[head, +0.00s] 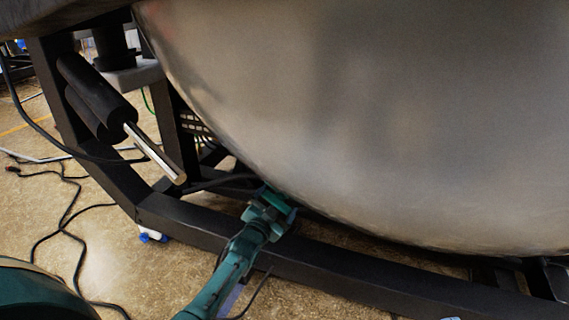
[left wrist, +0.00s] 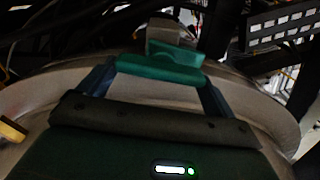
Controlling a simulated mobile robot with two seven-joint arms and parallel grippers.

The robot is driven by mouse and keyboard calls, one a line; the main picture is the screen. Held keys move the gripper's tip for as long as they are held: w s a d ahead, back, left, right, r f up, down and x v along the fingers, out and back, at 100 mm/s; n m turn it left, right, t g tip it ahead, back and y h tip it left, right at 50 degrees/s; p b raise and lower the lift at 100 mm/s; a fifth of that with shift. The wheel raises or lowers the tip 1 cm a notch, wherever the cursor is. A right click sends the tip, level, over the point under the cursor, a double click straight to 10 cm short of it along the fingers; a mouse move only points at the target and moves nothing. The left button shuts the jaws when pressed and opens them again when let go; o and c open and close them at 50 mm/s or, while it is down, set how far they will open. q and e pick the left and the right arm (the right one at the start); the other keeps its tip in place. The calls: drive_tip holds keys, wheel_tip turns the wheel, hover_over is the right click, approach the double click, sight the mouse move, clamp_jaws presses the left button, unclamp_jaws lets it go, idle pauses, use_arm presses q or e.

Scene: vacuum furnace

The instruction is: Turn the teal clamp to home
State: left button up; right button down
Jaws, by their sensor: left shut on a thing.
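The teal clamp (left wrist: 165,68) lies across the upper middle of the left wrist view, against a metal bracket at the rim of the furnace. In the head view a bit of the teal clamp (head: 276,199) shows at the lower left edge of the big metal vessel. My left gripper (head: 268,207) reaches up to it from below. In the left wrist view the two fingers of my left gripper (left wrist: 160,80) stand on either side of the clamp, and it is shut on the clamp. My right gripper is not in view.
The large brushed-metal vessel (head: 370,110) fills the upper right. A black frame beam (head: 330,270) runs below it. A black cylinder with a shiny rod (head: 155,150) stands at the left. Cables (head: 65,220) lie on the floor. A perforated black rail (left wrist: 285,25) is behind the clamp.

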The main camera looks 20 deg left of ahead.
use_arm(q)
drive_tip(key=m, duration=0.3)
drive_tip(key=shift+a+r, duration=0.1)
drive_tip(key=shift+a, duration=0.2)
drive_tip(key=m, duration=0.4)
drive_tip(key=shift+b, duration=0.4)
drive_tip(key=shift+m+b, duration=0.3)
drive_tip(key=shift+m, duration=0.7)
drive_tip(key=m+b, duration=0.1)
drive_tip(key=m, duration=0.2)
drive_tip(key=shift+w+f, duration=0.1)
drive_tip(key=shift+f, duration=0.1)
drive_tip(key=m+b, duration=0.1)
drive_tip(key=m, duration=0.1)
drive_tip(key=shift+m, duration=0.3)
drive_tip(key=shift+m+b, duration=0.45)
drive_tip(key=shift+m, duration=0.45)
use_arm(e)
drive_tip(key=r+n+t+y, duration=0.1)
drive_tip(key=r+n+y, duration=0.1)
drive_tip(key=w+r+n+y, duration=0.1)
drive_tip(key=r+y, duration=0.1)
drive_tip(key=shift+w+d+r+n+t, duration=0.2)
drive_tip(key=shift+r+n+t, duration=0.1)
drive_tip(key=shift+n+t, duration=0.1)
